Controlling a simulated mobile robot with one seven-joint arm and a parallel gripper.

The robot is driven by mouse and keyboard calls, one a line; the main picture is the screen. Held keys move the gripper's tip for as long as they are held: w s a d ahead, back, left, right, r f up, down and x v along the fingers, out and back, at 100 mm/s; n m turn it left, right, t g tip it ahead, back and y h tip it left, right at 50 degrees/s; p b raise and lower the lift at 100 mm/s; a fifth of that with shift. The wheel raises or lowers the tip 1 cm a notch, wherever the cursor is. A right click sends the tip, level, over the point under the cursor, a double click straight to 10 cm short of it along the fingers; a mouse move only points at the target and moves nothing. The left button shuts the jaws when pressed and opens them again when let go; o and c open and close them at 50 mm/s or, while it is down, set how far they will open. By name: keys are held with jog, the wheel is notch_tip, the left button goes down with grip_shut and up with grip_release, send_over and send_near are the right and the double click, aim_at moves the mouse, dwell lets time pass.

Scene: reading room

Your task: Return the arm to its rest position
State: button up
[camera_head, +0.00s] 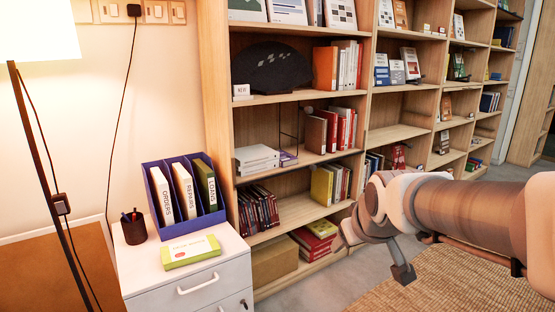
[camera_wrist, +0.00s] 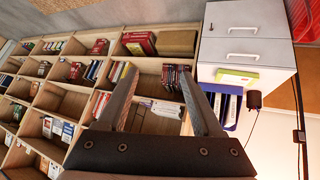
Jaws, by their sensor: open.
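My arm reaches in from the right edge of the head view. My gripper (camera_head: 371,258) hangs in front of the lower bookshelf with its fingers spread apart. In the wrist view my gripper (camera_wrist: 160,74) shows two dark fingers with a wide gap and nothing between them. The shelf behind shows through the gap. The gripper appears clear of the shelf and the cabinet, and no contact is visible.
A tall wooden bookshelf (camera_head: 290,97) with many books fills the back. A white drawer cabinet (camera_head: 187,287) at left bears a blue file holder (camera_head: 183,220), a dark pen cup (camera_head: 133,230) and a yellow-green box (camera_head: 191,252). A lamp (camera_head: 38,32) stands far left. A woven rug (camera_head: 450,285) covers the floor.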

jog(key=s+f+m+g, duration=0.2)
jog(key=s+m, duration=0.1)
jog(key=s, duration=1.5)
notch_tip(320, 180, up, 29)
jog(key=p, duration=2.8)
jog(key=shift+s+p, duration=0.3)
jog(key=shift+a+f, duration=0.1)
jog(key=shift+f, duration=0.05)
jog(key=shift+c, duration=1.4)
jog(key=shift+d, duration=0.2)
